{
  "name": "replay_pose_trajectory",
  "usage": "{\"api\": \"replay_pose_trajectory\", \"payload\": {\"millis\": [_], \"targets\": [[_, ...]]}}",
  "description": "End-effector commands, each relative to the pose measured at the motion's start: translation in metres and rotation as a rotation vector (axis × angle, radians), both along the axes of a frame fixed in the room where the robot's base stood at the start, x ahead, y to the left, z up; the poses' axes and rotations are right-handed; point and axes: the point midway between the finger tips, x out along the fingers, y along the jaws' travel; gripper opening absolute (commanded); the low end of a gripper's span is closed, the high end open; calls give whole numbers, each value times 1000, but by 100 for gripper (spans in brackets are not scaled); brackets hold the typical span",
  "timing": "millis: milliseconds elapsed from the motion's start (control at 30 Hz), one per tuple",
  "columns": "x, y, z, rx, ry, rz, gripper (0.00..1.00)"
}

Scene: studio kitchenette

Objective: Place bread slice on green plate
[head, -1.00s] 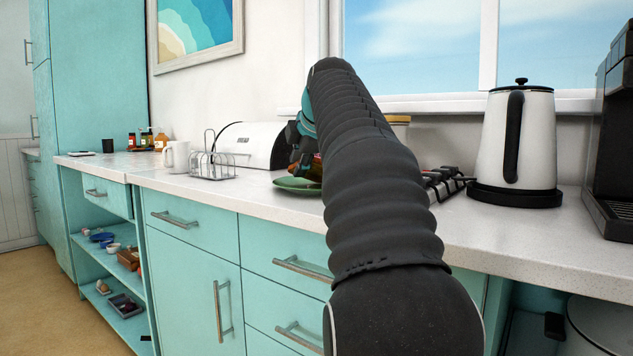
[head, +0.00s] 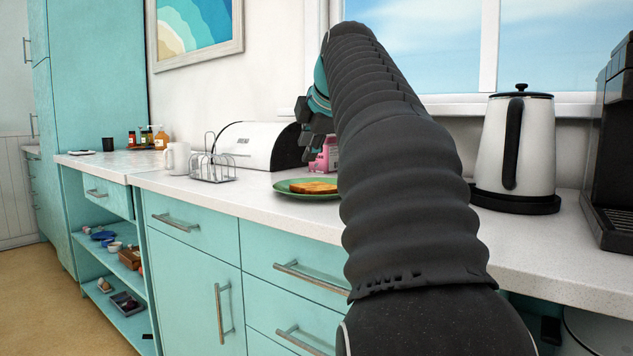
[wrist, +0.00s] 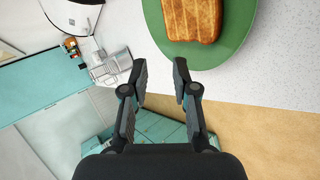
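The toasted bread slice (head: 313,187) lies flat on the green plate (head: 292,182) on the counter. In the wrist view the bread slice (wrist: 193,18) rests on the green plate (wrist: 236,40), near the top of the picture. My gripper (wrist: 160,75) is open and empty, with its two fingers apart and the bread beyond their tips. In the head view my gripper (head: 312,115) is raised above the plate, partly hidden behind my arm. My arm hides the plate's right end.
A metal toast rack (head: 212,165) and a white mug (head: 176,158) stand left of the plate. A white bread bin (head: 250,146) is behind it, and a pink object (head: 325,155) shows beside my arm. A kettle (head: 515,145) stands at right. The counter front is clear.

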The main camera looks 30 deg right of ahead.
Motion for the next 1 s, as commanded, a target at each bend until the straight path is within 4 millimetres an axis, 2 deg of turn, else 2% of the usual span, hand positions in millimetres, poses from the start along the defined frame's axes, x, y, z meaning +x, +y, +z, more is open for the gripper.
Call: {"api": "replay_pose_trajectory", "payload": {"millis": [433, 900, 1000], "targets": [[-3, 1, 7, 0, 0, 0, 28], [-22, 5, 80, 0, -1, 1, 28], [-24, 6, 83, 2, 1, 0, 28]]}}
